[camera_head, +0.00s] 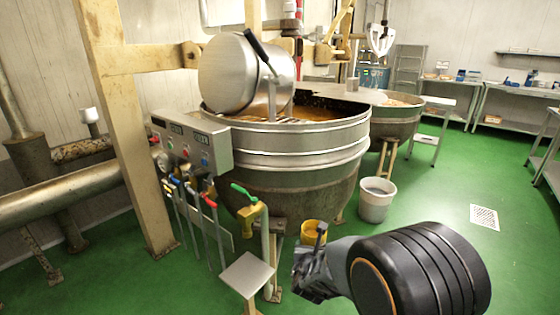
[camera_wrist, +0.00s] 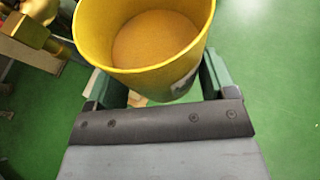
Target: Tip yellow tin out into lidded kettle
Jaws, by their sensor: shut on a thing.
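The yellow tin (camera_wrist: 140,78) is upright between the fingers of my gripper (camera_wrist: 155,85) in the wrist view, with brown-orange contents (camera_wrist: 155,40) inside. In the head view the yellow tin (camera_head: 309,236) shows low in front of the kettle, partly hidden by my gripper (camera_head: 316,245), which is shut on it. The lidded kettle (camera_head: 285,165) is a large steel vessel, up and to the left of the tin. Its round lid (camera_head: 235,72) stands raised at the left, and a brown mass (camera_head: 318,112) shows inside the open part.
A control box (camera_head: 190,143) and valves with a green handle (camera_head: 245,193) stand at the kettle's front left. A small steel step (camera_head: 247,274) is left of my gripper. A grey bucket (camera_head: 376,200) and a second kettle (camera_head: 395,118) stand behind. Green floor is free at right.

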